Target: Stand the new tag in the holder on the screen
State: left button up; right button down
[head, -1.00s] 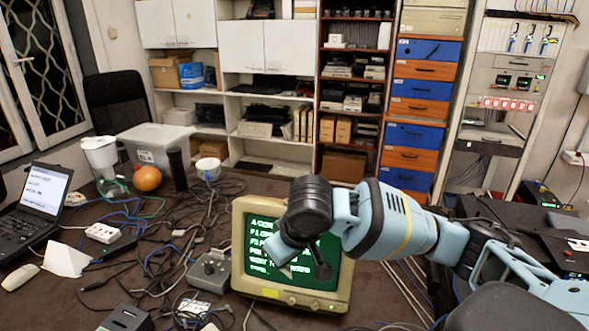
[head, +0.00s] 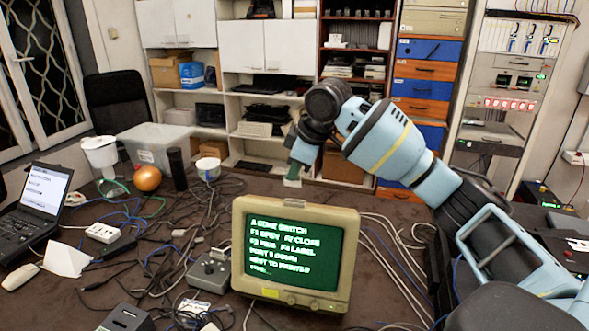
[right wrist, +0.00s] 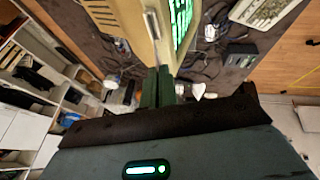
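The screen (head: 295,285) is a beige monitor with green glowing text, standing on the dark table. A small pale holder (head: 293,203) sits on its top edge; a pale strip there shows in the right wrist view (right wrist: 151,24). My right gripper (head: 297,165) is above and behind the monitor's top, fingers pointing down. Its dark green fingers (right wrist: 157,80) are close together in the right wrist view. A small pale tag (head: 292,182) shows at the fingertips, above the holder and apart from it. The tag is mostly hidden by the fingers. My left gripper is not in view.
A grey control box (head: 209,272) stands left of the monitor among loose cables. A laptop (head: 40,205), a folded white card (head: 67,259), an orange ball (head: 147,177) and a mug (head: 208,168) are farther left. Shelves stand behind.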

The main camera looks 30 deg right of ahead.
aim_at(296, 183)
jog(key=shift+w+d+f, duration=0.1)
jog(key=shift+d+f, duration=0.05)
jog(key=shift+f, duration=0.6)
jog(key=shift+w+d+f, duration=0.1)
jog(key=shift+w+f, duration=0.05)
jog(key=shift+f, duration=0.6)
jog(key=shift+w+d+f, duration=0.1)
jog(key=shift+d+f, duration=0.05)
jog(key=shift+f, duration=0.6)
jog(key=shift+w+d+f, duration=0.1)
jog(key=shift+f, duration=0.7)
dwell(0.6)
dwell(0.4)
jog(key=shift+w+d+f+g+y, duration=0.1)
jog(key=shift+w+d+g+y, duration=0.35)
jog(key=shift+g+y, duration=0.35)
jog(key=c, duration=2.1)
grip_release()
jog(key=o, duration=0.5)
